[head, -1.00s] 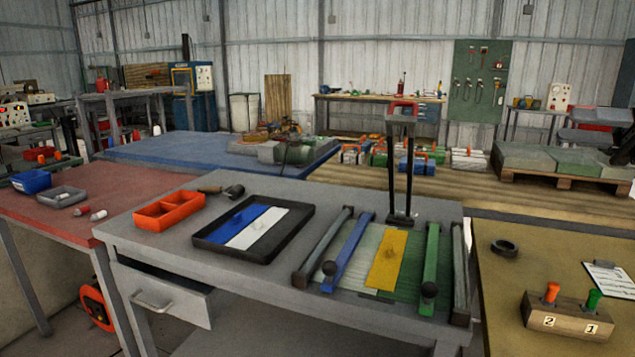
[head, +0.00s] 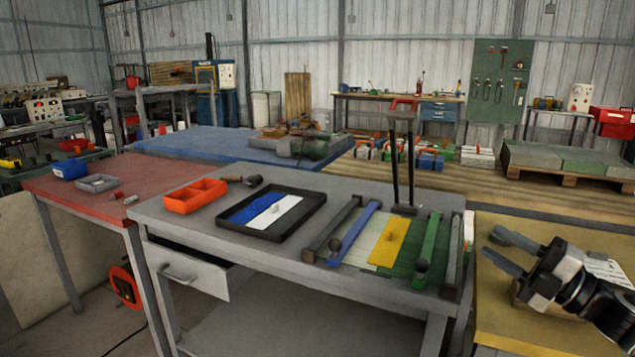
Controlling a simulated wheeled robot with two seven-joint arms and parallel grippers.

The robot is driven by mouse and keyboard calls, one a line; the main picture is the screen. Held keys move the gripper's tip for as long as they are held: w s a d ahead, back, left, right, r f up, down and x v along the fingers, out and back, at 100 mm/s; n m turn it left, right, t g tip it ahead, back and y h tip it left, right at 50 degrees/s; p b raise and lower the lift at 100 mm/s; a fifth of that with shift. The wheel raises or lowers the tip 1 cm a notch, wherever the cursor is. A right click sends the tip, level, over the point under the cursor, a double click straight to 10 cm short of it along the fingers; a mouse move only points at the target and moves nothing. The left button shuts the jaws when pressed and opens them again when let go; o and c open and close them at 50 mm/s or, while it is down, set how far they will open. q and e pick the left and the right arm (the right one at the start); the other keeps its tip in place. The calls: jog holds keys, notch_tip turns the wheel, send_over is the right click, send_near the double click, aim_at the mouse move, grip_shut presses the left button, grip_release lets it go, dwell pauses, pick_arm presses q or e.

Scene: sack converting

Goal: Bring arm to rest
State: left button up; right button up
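My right gripper (head: 505,258) shows at the right of the head view, above the yellow-brown table (head: 505,325). Its two fingers point left and stand apart, with nothing between them. It hides most of the wooden block with the numbered handles and part of the clipboard. My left gripper is not in view.
A grey table (head: 345,186) holds an orange bin (head: 195,207), a black tray (head: 310,222) with blue and white plates, and a fixture with a yellow plate (head: 389,242). A tall black frame (head: 411,165) rises behind it. The drawer (head: 195,276) stands partly open.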

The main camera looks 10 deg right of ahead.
jog(key=s+a+f+m+g+h, duration=0.1)
jog(key=s+a+f+m+h, duration=0.25)
jog(key=a+f+m, duration=0.55)
jog(key=s+a+f+m+h, duration=0.3)
jog(key=a+f+m+h, duration=0.3)
jog(key=f, duration=0.6)
jog(key=s+a+f+m+g+y, duration=0.1)
jog(key=s+a+f+m+g, duration=0.2)
jog(key=s+a, duration=0.2)
jog(key=s+a+f+m+g+p, duration=0.1)
jog(key=s+a+f+m+g, duration=0.2)
jog(key=s+a, duration=0.3)
jog(key=a, duration=0.3)
jog(key=shift+a+m+y, duration=0.25)
jog(key=shift+m+y, duration=0.1)
jog(key=shift+m, duration=0.05)
jog(key=shift+w+a, duration=0.1)
